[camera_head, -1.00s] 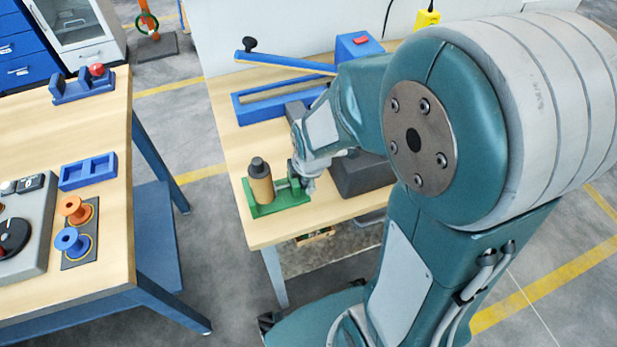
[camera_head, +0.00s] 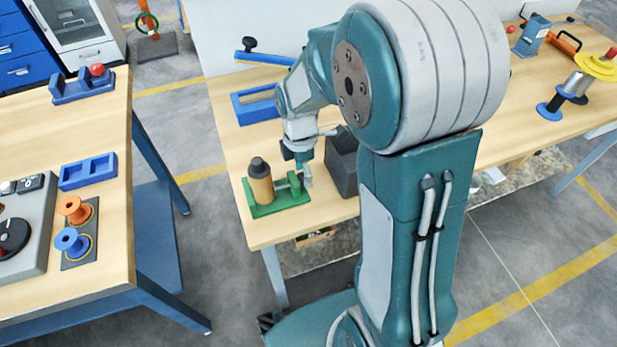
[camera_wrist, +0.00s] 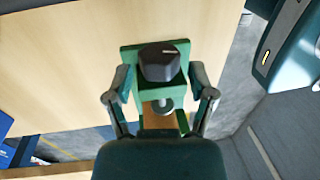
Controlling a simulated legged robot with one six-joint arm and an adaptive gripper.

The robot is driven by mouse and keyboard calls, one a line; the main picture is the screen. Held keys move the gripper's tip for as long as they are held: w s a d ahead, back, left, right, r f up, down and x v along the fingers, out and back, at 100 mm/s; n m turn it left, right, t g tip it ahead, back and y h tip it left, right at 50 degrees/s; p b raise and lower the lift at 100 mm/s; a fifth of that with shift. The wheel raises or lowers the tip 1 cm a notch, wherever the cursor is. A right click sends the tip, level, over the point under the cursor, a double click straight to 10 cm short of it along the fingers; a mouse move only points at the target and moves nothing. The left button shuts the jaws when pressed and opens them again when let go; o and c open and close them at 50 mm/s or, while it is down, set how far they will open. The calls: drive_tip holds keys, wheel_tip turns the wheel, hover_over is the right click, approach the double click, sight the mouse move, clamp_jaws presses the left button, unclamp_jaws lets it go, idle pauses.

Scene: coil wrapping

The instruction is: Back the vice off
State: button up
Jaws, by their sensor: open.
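The green vice (camera_head: 278,207) stands near the front left of the middle bench. A brown cylinder (camera_head: 262,188) with a dark top stands upright at its left side. My gripper (camera_head: 304,176) points down at the vice's right end. In the wrist view, a dark knob (camera_wrist: 160,62) with a white mark sits in front of the vice's green frame (camera_wrist: 128,54). The open fingers of my gripper (camera_wrist: 160,76) lie on either side of the knob, apparently with gaps. A grey disc (camera_wrist: 162,105) shows below it. Whether the disc touches the cylinder is unclear.
A dark grey block (camera_head: 343,160) stands close to the right of my gripper. A blue frame (camera_head: 255,104) lies behind the vice. The left bench holds an orange spool (camera_head: 74,209) and a blue spool (camera_head: 71,242). Bare bench top lies around the vice's front.

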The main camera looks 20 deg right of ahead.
drive_tip(key=shift+w+g, duration=0.3)
drive_tip(key=shift+g, duration=0.9)
drive_tip(key=shift+f, duration=0.1)
drive_tip(key=c, duration=0.8)
drive_tip(key=shift+s+t, duration=0.4)
drive_tip(key=shift+t, duration=0.8)
drive_tip(key=shift+s+t, duration=0.15)
drive_tip(key=shift+t, duration=0.45)
